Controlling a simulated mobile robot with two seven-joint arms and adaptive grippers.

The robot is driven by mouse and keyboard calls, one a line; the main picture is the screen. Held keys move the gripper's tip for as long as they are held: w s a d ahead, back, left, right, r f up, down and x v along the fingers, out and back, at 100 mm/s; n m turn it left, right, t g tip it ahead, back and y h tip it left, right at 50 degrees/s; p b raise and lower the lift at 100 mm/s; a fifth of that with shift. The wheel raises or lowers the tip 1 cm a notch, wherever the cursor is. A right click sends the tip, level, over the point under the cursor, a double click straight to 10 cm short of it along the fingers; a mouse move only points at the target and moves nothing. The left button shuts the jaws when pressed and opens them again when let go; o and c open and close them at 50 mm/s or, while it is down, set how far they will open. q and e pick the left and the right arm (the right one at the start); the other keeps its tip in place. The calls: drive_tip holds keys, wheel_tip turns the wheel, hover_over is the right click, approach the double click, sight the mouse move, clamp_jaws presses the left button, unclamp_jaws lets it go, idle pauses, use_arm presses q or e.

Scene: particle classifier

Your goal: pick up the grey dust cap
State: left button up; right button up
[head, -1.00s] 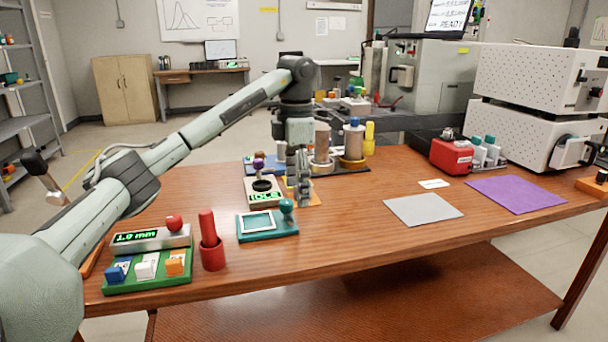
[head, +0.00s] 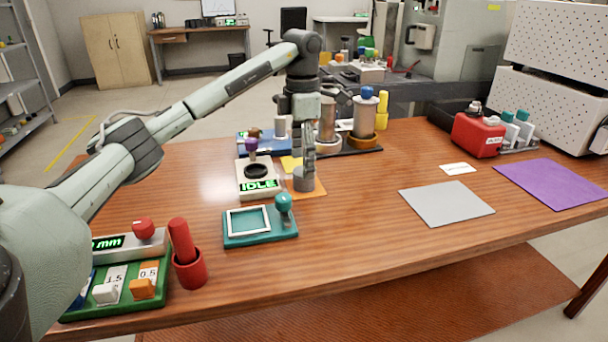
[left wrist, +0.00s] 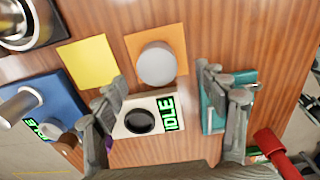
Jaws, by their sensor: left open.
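The grey dust cap (head: 304,181) is a short round grey cylinder standing on an orange mat (head: 318,190). In the left wrist view the cap (left wrist: 157,64) shows from above, on the orange mat (left wrist: 180,41). My left gripper (head: 307,156) points down just above the cap in the head view and partly hides it. In the left wrist view my left gripper (left wrist: 163,78) has its fingers wide apart, with the cap in line with the gap, beyond the fingertips. Nothing is between the fingers. My right gripper is in neither view.
An IDLE display unit (head: 259,179) with a dark ring stands left of the cap. A teal stamp-like tray (head: 262,238) lies in front. Metal cylinders (head: 365,117) stand behind right. A yellow mat (left wrist: 90,62) adjoins.

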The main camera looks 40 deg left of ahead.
use_arm(q)
drive_tip(key=shift+w+f, duration=0.15)
drive_tip(key=shift+f, duration=0.8)
drive_tip(key=shift+w+f, duration=0.1)
drive_tip(key=shift+f, duration=0.85)
drive_tip(key=c, duration=1)
drive_tip(key=shift+r, duration=0.1)
